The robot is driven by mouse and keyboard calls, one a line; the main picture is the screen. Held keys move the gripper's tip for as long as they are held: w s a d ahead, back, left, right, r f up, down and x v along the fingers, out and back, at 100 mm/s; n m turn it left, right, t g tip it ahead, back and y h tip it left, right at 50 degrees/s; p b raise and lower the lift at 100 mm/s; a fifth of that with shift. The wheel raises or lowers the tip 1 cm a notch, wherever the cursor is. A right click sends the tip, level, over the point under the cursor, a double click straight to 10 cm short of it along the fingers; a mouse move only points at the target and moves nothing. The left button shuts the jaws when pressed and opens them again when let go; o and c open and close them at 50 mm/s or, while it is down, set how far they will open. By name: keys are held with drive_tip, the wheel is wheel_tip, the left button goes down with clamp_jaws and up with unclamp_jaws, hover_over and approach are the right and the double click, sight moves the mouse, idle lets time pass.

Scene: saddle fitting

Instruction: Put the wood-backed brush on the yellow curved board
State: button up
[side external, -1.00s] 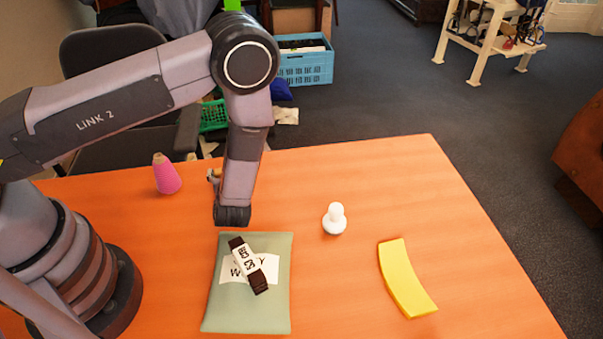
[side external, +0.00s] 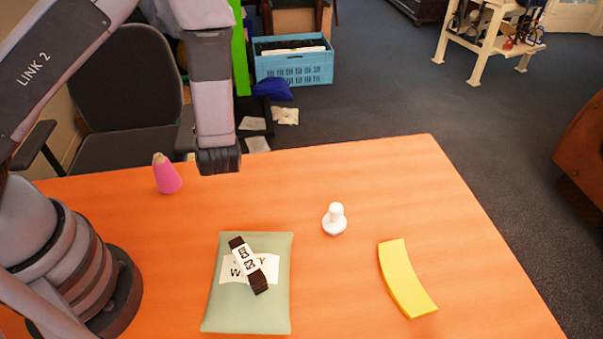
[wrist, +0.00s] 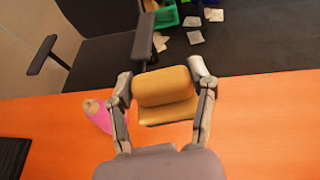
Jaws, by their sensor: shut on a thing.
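The wood-backed brush (wrist: 166,88) shows in the wrist view as a tan, rounded wooden block between the two fingers. My gripper (wrist: 162,82) is shut on it, one finger at each end. In the side external view my wrist hangs above the back of the table, and the fingers and brush are hidden behind it. The yellow curved board (side external: 406,279) lies on the right part of the table with its top bare. It is well to the right of and nearer than my gripper, and out of the wrist view.
A green pad (side external: 248,312) bears a dark strap (side external: 238,243) with a white label. Bare table lies around the yellow board. A black chair (side external: 120,90) stands behind.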

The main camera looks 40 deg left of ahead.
wheel_tip(320, 180, up, 6)
drive_tip(key=shift+r, duration=0.15)
drive_tip(key=shift+s+a+r+n+g, duration=0.2)
drive_tip(key=shift+s+n+g, duration=0.05)
drive_tip(key=shift+n+g, duration=0.05)
drive_tip(key=s+f+n+g+y, duration=0.2)
drive_tip(key=s+f+n+g, duration=0.1)
drive_tip(key=s+n+g, duration=0.95)
drive_tip(key=s+d+f+n+g+h, duration=0.1)
drive_tip(key=s+d+n+g+h, duration=0.2)
drive_tip(key=d+n+g+h, duration=0.25)
drive_tip(key=s+d+f+n+g+h, duration=0.1)
drive_tip(key=s+d+n+g+h, duration=0.25)
drive_tip(key=d+n+h, duration=0.35)
drive_tip(key=w+d+r+n+t+h, duration=0.2)
drive_tip(key=w+d+n+t+h, duration=0.35)
drive_tip(key=d, duration=0.55)
drive_tip(key=w+d+r+n+t+h, duration=0.3)
drive_tip(key=w+d+n+h, duration=0.4)
drive_tip(key=d, duration=0.3)
hover_over(404, 275)
drive_tip(key=shift+n, duration=0.45)
drive_tip(key=f, duration=1.4)
drive_tip(key=shift+s+a, duration=0.3)
drive_tip(key=shift+a, duration=0.05)
drive_tip(key=shift+w+d+f, duration=0.35)
drive_tip(key=shift+d+f, duration=0.05)
drive_tip(key=shift+f, duration=0.2)
drive_tip(key=shift+f+t, duration=0.3)
drive_tip(key=shift+f, duration=1.15)
